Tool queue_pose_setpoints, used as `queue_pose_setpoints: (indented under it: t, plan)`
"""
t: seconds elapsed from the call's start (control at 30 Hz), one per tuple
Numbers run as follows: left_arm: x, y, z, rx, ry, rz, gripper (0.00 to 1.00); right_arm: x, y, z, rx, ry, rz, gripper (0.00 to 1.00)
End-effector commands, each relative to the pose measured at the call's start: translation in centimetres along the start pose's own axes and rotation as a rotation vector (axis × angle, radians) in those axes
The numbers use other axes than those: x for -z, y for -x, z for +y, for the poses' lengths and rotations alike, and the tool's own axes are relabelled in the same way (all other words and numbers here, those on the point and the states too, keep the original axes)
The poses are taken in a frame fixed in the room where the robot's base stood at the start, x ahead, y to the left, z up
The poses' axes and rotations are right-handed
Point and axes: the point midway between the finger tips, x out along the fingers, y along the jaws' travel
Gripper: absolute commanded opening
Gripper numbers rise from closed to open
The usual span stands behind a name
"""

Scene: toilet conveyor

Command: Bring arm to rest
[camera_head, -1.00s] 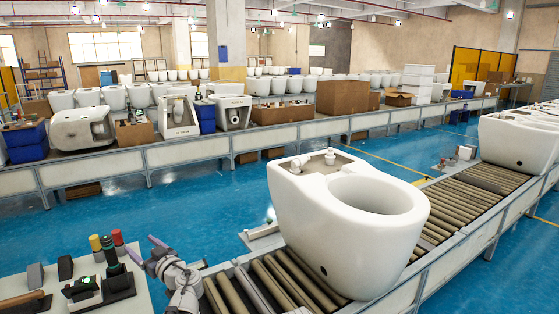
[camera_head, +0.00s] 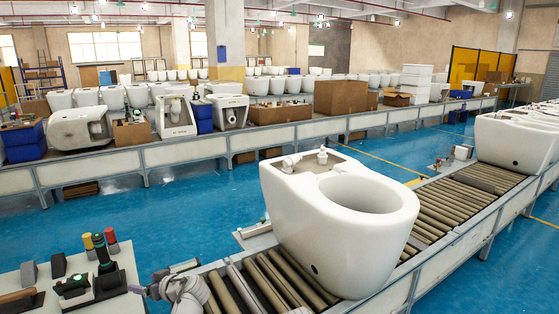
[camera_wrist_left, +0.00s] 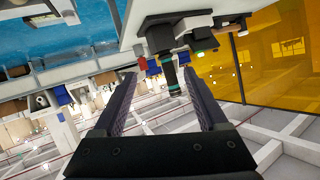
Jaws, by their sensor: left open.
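My left gripper (camera_head: 146,291) is low in the head view, at the right edge of the white tool table (camera_head: 128,300). In the left wrist view the two dark fingers of my left gripper (camera_wrist_left: 160,76) are spread apart with nothing held between them. A black-and-green upright tool (camera_head: 104,254) stands on the table, left of the gripper and apart from it. The same tool shows beyond the fingers in the left wrist view (camera_wrist_left: 171,75). My right gripper is in neither view.
A white toilet (camera_head: 338,225) stands on the roller conveyor (camera_head: 445,208), right of the gripper. Red (camera_head: 110,236) and yellow-topped (camera_head: 88,242) tools and a dark block (camera_head: 29,273) share the table. Blue floor (camera_head: 190,215) lies open behind.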

Motion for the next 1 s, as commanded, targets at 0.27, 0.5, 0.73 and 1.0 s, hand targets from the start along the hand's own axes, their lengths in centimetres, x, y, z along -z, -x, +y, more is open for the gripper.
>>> queue_pose_setpoints:
  t: [0.27,0.5,0.73,1.0]
  plan:
    - [-11.6,5.0,0.8,-0.167,-0.295,-0.475,0.76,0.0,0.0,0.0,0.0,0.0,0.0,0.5]
    - [-18.2,11.5,2.4,-0.45,-0.533,-0.76,0.76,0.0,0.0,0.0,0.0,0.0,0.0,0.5]
    - [-21.6,17.3,3.4,-0.726,-0.694,-0.906,0.76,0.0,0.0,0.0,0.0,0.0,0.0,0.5]
    - [-27.1,20.2,5.3,-0.766,-0.844,-0.896,0.76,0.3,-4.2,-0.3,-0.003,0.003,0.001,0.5]
